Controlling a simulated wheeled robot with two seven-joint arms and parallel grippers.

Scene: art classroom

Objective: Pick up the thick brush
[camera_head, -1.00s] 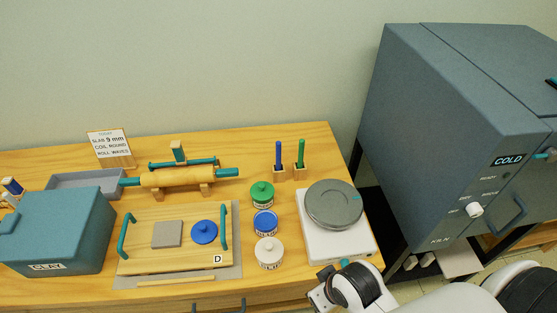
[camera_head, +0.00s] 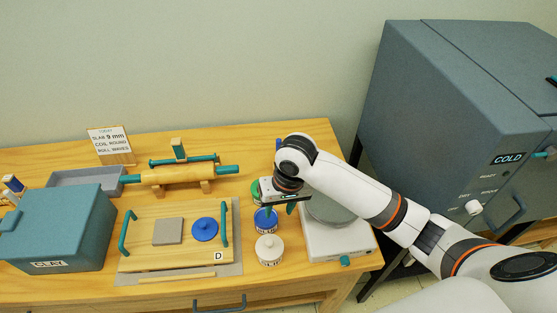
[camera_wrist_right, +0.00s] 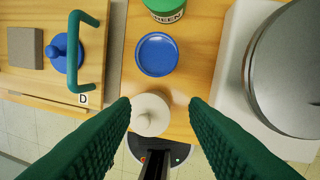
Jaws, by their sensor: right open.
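Two upright brush-like handles stood behind the jars, one blue and one green, each in a small wooden holder. Now only the top of the blue handle (camera_head: 278,144) shows in the head view; my right arm hides the green one and the holders. I cannot tell which is the thick brush. My right gripper (camera_head: 277,205) is open and empty, pointing down over the jars. In the right wrist view its spread green fingers (camera_wrist_right: 160,102) frame the white jar (camera_wrist_right: 150,115), with the blue jar (camera_wrist_right: 157,54) beyond. My left gripper is out of view.
The white scale with its round grey plate (camera_wrist_right: 290,70) stands right of the jars. The board (camera_head: 150,260) with teal handles and the clay box (camera_head: 62,225) lie left. A rolling pin (camera_head: 180,176) lies behind. The kiln (camera_head: 450,110) bounds the right.

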